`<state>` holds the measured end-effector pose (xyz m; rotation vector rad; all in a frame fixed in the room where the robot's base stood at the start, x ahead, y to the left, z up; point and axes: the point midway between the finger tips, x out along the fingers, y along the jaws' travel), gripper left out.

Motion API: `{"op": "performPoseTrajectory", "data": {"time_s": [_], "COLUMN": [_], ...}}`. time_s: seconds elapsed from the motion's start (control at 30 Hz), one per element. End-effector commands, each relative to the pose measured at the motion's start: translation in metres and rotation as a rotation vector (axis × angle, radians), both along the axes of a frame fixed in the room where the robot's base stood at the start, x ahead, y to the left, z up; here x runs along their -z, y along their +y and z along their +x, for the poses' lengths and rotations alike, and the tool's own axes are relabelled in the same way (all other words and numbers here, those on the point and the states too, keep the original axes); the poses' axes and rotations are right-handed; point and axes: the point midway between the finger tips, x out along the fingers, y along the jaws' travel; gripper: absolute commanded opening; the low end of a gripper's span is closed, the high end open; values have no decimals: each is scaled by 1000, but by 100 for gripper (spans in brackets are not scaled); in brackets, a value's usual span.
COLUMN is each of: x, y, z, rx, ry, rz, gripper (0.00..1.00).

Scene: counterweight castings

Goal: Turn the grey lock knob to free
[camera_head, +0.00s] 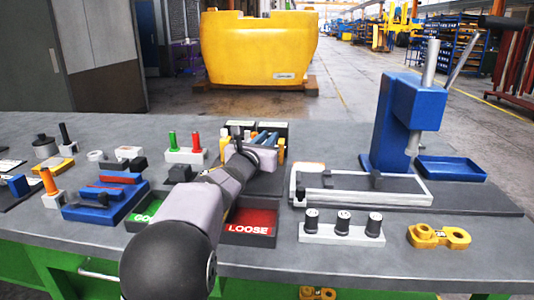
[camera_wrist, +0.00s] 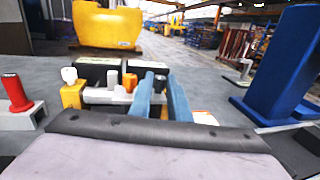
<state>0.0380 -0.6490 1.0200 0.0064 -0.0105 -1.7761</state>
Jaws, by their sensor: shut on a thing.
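My gripper (camera_head: 264,138) reaches over the middle of the bench to a small fixture with two dark boxes (camera_head: 274,127) behind it. In the wrist view its two blue fingers (camera_wrist: 160,78) point forward and are closed on a small piece between their tips. The piece is at the place of the grey lock knob (camera_wrist: 160,86), mostly hidden by the fingers, so I cannot read its turn or any mark. Left of the fingers in the wrist view stand a grey upright (camera_wrist: 118,93), an orange-brown knob (camera_wrist: 130,82) and a yellow block (camera_wrist: 72,96) with a white top.
A red LOOSE tray (camera_head: 250,226) and a green tray lie under my arm. Red and green pegs (camera_head: 184,143) stand left. A slide fixture (camera_head: 365,188) and blue press (camera_head: 400,120) stand right. Black knobs on a white block (camera_head: 342,232) and a yellow casting (camera_head: 438,236) are in front.

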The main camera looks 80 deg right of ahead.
Motion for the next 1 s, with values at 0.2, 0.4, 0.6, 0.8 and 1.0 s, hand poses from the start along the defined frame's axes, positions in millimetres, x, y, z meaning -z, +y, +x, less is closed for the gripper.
{"op": "performPoseTrajectory", "data": {"time_s": [0.2, 0.4, 0.6, 0.8, 1.0], "x": [4, 6, 7, 6, 6], "y": [0, -1, -1, 0, 1], "z": [-1, -4, -6, -10, -13], "rx": [-64, -115, -168, -220, -274], "ry": [2, 2, 1, 1, 0], "rz": [-14, -10, -7, 1, 8], "gripper": [0, 0, 0, 0, 0]}}
